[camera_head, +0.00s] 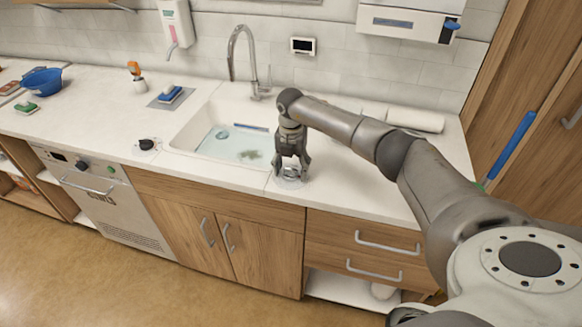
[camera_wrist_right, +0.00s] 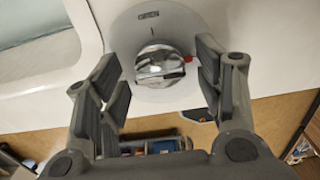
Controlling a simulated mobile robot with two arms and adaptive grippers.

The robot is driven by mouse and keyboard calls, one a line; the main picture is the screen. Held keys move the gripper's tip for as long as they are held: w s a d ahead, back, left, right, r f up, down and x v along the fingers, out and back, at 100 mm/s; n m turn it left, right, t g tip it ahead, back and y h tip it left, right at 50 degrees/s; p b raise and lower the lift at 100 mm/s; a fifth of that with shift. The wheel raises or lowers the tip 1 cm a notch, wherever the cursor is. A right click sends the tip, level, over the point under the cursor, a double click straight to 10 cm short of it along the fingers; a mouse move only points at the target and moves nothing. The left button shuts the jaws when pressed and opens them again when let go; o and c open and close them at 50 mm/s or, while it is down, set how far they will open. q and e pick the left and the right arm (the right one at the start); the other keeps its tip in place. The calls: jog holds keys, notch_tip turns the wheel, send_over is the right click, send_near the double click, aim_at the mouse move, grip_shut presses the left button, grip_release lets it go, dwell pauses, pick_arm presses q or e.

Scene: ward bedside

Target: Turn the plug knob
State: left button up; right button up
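A second, black knob (camera_head: 147,144) on a white disc is left of the sink. My left gripper is not in view.
The white sink (camera_head: 190,135) holds water and some items, with a tall faucet (camera_head: 240,50) behind. A roll of white paper (camera_head: 415,120) lies at the back right. The counter's front edge is close to the gripper.

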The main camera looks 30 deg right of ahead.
jog(key=c, duration=0.9)
jog(key=n+b, duration=0.3)
jog(key=n, duration=0.1)
jog(key=shift+f, duration=0.1)
jog(key=n+b, duration=0.2)
jog(key=n, duration=0.3)
jog(key=n+b, duration=0.2)
jog(key=n, duration=0.2)
jog(key=shift+r+n+b, duration=0.2)
jog(key=shift+n+b, duration=0.7)
jog(key=shift+n, duration=1.6)
